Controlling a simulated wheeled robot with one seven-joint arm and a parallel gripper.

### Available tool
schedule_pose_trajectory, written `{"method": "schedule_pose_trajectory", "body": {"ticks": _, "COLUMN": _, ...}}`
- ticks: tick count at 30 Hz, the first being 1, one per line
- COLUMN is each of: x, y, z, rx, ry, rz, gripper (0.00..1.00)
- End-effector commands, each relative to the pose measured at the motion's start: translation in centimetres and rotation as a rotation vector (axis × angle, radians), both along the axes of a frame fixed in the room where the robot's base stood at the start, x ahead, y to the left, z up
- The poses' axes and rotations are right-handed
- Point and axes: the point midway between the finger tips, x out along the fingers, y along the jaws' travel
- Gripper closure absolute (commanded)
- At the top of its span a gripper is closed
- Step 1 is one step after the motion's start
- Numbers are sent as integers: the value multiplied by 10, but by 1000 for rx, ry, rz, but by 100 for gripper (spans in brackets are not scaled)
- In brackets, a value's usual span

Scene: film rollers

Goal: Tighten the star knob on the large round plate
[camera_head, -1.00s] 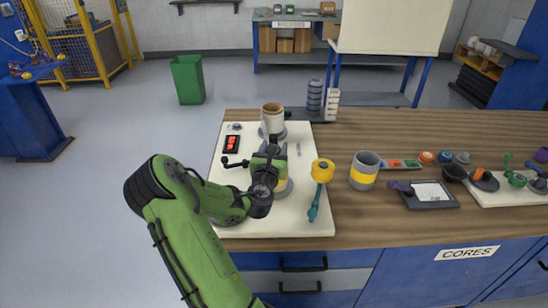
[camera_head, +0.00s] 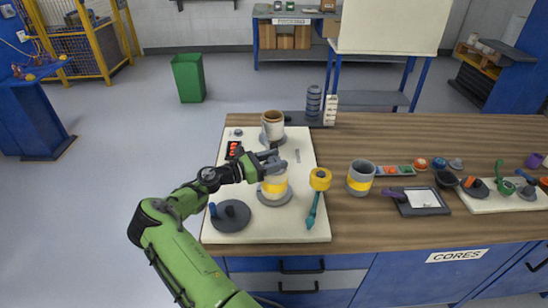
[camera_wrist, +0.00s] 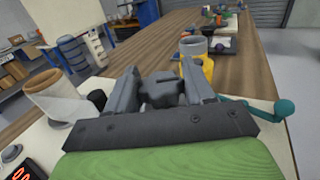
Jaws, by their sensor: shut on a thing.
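My gripper (camera_head: 272,160) reaches in from the left over the white board (camera_head: 290,225). In the wrist view my gripper (camera_wrist: 160,85) is shut on a grey lobed piece that looks like the star knob (camera_wrist: 160,92), seen between both fingers. In the head view the fingers cover most of the knob. Directly below stands a cream roll with a yellow band (camera_head: 274,184), upright on a grey round plate (camera_head: 274,200). The board also bears a dark round plate (camera_head: 231,216) with a blue handle, apart from my gripper.
A cream core (camera_head: 272,124) stands behind my gripper, and a red-lit display (camera_head: 233,149) lies behind left. The front right of the board is clear.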

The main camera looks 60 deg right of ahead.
Motion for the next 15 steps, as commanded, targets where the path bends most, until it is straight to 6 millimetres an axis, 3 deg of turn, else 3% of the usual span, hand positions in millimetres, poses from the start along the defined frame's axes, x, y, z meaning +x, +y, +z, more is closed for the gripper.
{"method": "schedule_pose_trajectory", "body": {"ticks": 15, "x": -1, "y": -3, "z": 0, "rx": -7, "ry": -10, "rz": -321, "gripper": 78}}
